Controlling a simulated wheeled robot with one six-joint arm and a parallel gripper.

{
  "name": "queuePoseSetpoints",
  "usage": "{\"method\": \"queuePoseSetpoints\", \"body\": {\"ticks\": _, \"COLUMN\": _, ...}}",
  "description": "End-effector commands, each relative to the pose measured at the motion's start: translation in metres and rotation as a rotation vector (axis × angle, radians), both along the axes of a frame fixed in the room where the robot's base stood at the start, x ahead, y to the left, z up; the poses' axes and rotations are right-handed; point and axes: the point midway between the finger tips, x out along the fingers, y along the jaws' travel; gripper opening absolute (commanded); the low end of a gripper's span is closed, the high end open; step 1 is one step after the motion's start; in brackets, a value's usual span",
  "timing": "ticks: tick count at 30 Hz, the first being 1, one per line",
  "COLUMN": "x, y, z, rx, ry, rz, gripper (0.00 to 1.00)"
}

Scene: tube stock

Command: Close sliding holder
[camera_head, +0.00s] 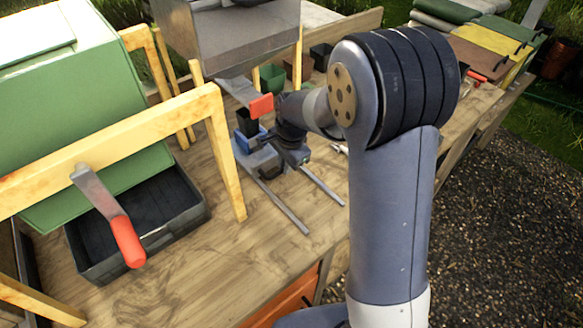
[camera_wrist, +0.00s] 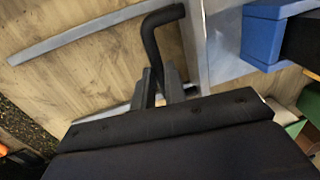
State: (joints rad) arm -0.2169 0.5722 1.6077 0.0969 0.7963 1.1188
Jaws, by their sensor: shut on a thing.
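The sliding holder (camera_head: 258,160) is a grey metal carriage on the wooden bench, with two thin parallel rails (camera_head: 285,206) running toward the bench's front edge. A blue block (camera_head: 243,143) with a black pot (camera_head: 248,122) is at its left side. My gripper (camera_head: 296,157) is at the carriage's right side, partly hidden by my wrist. In the wrist view, my gripper (camera_wrist: 166,86) is shut on a black bent handle (camera_wrist: 155,40). A rail (camera_wrist: 85,35), the grey carriage plate (camera_wrist: 226,50) and the blue block (camera_wrist: 264,36) show beyond it.
A wooden frame (camera_head: 228,155) and a black tray (camera_head: 140,255) stand left. A red-handled tool (camera_head: 125,240) is on the frame. A grey metal box (camera_head: 235,45) and a green pot (camera_head: 272,78) are behind. The bench between and before the rails is clear.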

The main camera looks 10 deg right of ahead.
Motion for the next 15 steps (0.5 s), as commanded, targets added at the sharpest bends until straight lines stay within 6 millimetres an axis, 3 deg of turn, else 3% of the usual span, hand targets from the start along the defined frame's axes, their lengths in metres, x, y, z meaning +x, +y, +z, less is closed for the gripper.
{"method": "queuePoseSetpoints", "body": {"ticks": 11, "x": 0.0042, "y": 0.0023, "z": 0.0011, "rx": 0.0, "ry": -0.005, "rz": -0.001, "gripper": 0.0}}
{"method": "queuePoseSetpoints", "body": {"ticks": 12, "x": 0.0042, "y": 0.0023, "z": 0.0011, "rx": 0.0, "ry": -0.005, "rz": -0.001, "gripper": 0.14}}
{"method": "queuePoseSetpoints", "body": {"ticks": 15, "x": 0.004, "y": 0.0023, "z": 0.0008, "rx": 0.0, "ry": -0.004, "rz": 0.0, "gripper": 0.22}}
